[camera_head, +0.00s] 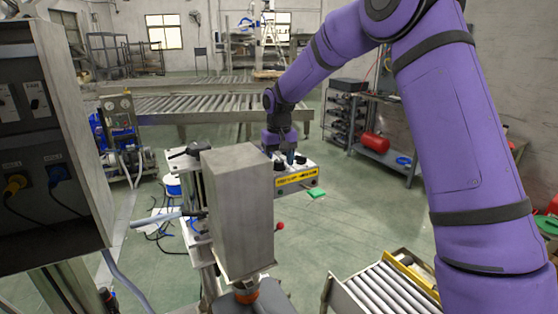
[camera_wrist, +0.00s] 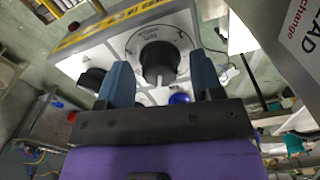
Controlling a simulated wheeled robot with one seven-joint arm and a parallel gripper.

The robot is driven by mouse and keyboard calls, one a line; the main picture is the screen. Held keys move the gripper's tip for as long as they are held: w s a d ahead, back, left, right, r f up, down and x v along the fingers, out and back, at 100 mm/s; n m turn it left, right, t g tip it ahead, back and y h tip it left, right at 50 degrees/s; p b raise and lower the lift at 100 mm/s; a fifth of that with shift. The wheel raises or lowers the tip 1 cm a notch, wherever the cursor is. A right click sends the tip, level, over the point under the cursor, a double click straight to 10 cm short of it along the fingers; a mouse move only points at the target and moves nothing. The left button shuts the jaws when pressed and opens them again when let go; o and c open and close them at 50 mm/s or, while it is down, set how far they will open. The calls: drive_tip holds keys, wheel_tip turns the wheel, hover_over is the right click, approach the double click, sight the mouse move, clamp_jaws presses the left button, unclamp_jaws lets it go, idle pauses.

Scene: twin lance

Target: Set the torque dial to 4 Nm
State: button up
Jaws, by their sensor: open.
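The torque dial (camera_wrist: 159,63) is a black knob on a round printed scale on a white control panel (camera_wrist: 95,50). The scale's numbers are too small to read. My gripper (camera_wrist: 159,66) is open, with one blue-grey finger on each side of the knob in the wrist view. I cannot tell whether the fingers touch it. In the head view my gripper (camera_head: 290,157) is over the panel box (camera_head: 310,183) with a yellow label, and hides part of its top.
A second black knob (camera_wrist: 92,79) is left of the dial, and a blue button (camera_wrist: 180,98) lies just below it. A tall grey block (camera_head: 238,210) stands in front of the panel box in the head view. A roller conveyor (camera_head: 385,290) is at the lower right.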

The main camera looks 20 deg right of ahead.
sight(279, 160)
wheel_tip(279, 160, up, 11)
idle(0.6)
drive_tip(key=shift+f, duration=0.1)
drive_tip(key=s+d+r+t, duration=0.15)
drive_tip(key=s+r, duration=0.35)
drive_tip(key=s, duration=0.5)
drive_tip(key=s+d+r+t, duration=0.15)
drive_tip(key=s+r, duration=0.35)
drive_tip(key=s, duration=0.6)
drive_tip(key=s+d+f+t, duration=0.1)
drive_tip(key=s+d+f, duration=0.1)
drive_tip(key=s, duration=0.8)
drive_tip(key=s+d+f+t, duration=0.1)
drive_tip(key=s+d+f, duration=0.1)
drive_tip(key=s, duration=0.9)
drive_tip(key=shift+f, duration=0.4)
